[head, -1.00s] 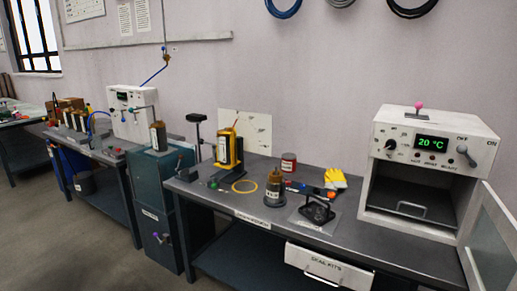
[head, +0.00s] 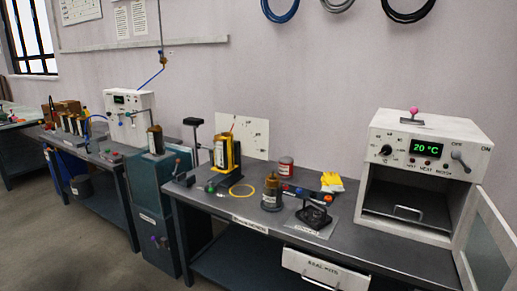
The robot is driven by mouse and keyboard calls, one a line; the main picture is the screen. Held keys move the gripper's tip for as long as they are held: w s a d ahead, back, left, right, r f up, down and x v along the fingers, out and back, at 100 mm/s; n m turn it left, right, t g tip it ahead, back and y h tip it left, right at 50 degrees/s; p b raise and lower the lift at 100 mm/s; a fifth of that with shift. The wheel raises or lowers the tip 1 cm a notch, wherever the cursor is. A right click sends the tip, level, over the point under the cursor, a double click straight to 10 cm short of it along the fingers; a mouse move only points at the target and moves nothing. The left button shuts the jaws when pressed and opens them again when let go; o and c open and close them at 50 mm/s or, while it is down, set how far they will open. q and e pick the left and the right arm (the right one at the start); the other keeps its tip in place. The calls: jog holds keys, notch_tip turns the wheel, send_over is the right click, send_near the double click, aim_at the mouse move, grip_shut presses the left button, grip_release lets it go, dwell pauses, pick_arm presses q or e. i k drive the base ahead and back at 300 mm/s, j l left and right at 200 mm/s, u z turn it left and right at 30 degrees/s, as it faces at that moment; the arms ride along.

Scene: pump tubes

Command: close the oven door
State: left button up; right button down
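The white oven (head: 420,180) stands at the right end of the dark bench. Its green display reads 20 °C. The oven door (head: 486,245) is open, swung out toward the front right, with its lower part cut off by the picture's edge. Inside the oven is a rack with a wire handle (head: 408,212); the cavity looks otherwise empty. A lever (head: 459,157) sits at the right of the control panel and a pink knob (head: 413,111) on top. Neither of my grippers shows in the head view.
The bench (head: 372,248) carries a yellow-black canister (head: 226,152), a grey pot (head: 271,192), a red can (head: 286,167), yellow gloves (head: 331,182) and a black device (head: 314,214). A drawer (head: 325,270) at the bench front stands out. Floor at the left is free.

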aim_at(505, 239)
jog(key=k+l+z, duration=0.1)
jog(key=l, duration=0.25)
jog(key=k+l+z, duration=0.1)
jog(key=k+l, duration=0.3)
jog(key=l, duration=0.3)
jog(key=k+l+z, duration=0.15)
jog(key=l, duration=0.2)
jog(key=k+l+z, duration=0.1)
jog(key=l, duration=0.25)
jog(key=k+l+z, duration=0.1)
jog(key=l, duration=0.3)
